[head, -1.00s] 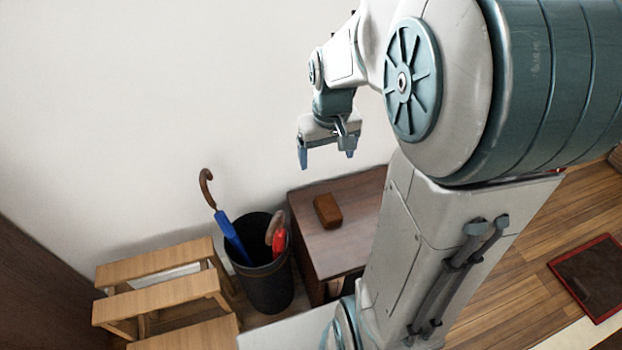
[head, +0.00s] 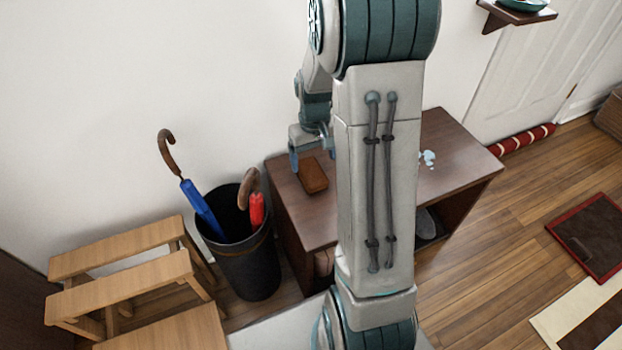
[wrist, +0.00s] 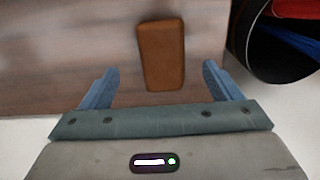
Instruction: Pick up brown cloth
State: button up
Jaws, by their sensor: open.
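The brown cloth (head: 312,176) is a small folded-looking brown block lying on the dark wooden cabinet top (head: 452,160). The cloth also shows in the wrist view (wrist: 162,55), upper middle, between and beyond the two blue fingers. My gripper (wrist: 162,88) is open and empty, with its fingers spread to either side of the cloth's line. In the head view my gripper (head: 312,160) points down at the cloth's back edge, above the cabinet top. Its right finger is partly hidden by my arm. Contact with the cloth cannot be made out.
A dark bin (head: 248,258) with a blue umbrella (head: 203,208) and a red umbrella (head: 256,210) stands left of the cabinet. A wooden step stool (head: 130,285) is further left. The wall is close behind. A small pale blue item (head: 429,158) lies on the cabinet's right part.

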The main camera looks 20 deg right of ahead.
aim_at(314, 174)
jog(key=f+b, duration=0.1)
jog(key=f, duration=0.1)
jog(key=f+b, duration=0.1)
jog(key=f, duration=0.1)
jog(key=f+b, duration=0.1)
jog(key=f, duration=0.1)
jog(key=shift+s+a+f, duration=0.15)
jog(key=shift+s+f, duration=0.15)
jog(key=shift+r, duration=0.1)
jog(key=c, duration=1.1)
